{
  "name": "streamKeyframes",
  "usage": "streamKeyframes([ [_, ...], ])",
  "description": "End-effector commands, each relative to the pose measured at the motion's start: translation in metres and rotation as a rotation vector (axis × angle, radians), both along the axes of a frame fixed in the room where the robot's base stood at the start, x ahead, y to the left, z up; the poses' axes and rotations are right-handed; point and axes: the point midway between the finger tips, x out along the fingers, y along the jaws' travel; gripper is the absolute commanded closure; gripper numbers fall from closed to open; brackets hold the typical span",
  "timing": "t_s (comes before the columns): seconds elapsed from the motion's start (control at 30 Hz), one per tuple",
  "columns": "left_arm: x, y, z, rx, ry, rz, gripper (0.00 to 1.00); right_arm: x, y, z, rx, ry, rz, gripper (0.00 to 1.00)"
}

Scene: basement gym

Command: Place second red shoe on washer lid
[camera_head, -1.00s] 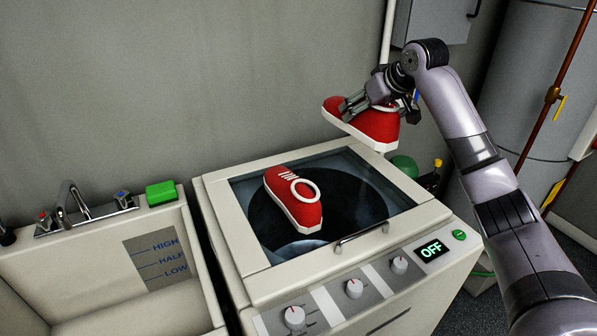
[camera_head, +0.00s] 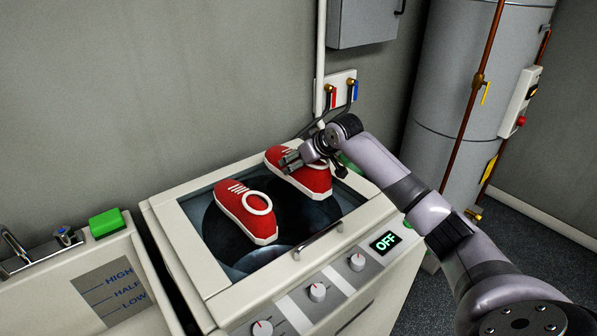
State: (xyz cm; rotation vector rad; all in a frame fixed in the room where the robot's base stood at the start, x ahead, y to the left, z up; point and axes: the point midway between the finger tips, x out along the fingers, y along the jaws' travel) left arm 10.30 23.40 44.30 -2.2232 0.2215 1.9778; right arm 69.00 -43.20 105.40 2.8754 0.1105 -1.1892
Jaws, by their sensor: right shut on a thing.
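One red shoe (camera_head: 243,207) with a white sole and white ring lies on the dark glass of the washer lid (camera_head: 192,205), left of the middle. The second red shoe (camera_head: 312,180) is at the lid's back right part, beside the first with a gap between them. My right gripper (camera_head: 292,160) is shut on the second shoe at its upper side. The shoe is low over the glass; I cannot tell whether its sole touches. My left gripper is not in view.
A sink with a tap (camera_head: 66,237) and a green block (camera_head: 106,223) stands left of the washer. Knobs and an OFF display (camera_head: 384,241) line the washer's front. Pipes and valves (camera_head: 341,92) are on the wall behind, and a grey tank (camera_head: 455,90) stands at the right.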

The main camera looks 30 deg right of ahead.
Motion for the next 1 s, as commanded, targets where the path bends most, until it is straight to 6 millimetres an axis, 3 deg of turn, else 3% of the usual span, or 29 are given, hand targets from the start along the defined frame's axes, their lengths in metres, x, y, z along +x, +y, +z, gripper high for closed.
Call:
streamKeyframes([
  [0.3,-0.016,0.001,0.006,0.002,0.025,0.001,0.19,0.000,0.001,-0.040,0.001,0.001,0.001,0.75],
  [0.67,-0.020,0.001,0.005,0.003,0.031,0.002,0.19,0.000,0.001,-0.044,0.001,-0.001,0.001,0.75],
  [0.7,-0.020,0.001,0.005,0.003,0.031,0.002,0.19,0.000,0.001,-0.046,0.001,0.001,0.001,0.37],
  [1.0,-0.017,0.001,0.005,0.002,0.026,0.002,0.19,0.000,0.001,-0.045,0.001,0.002,0.001,0.17],
])
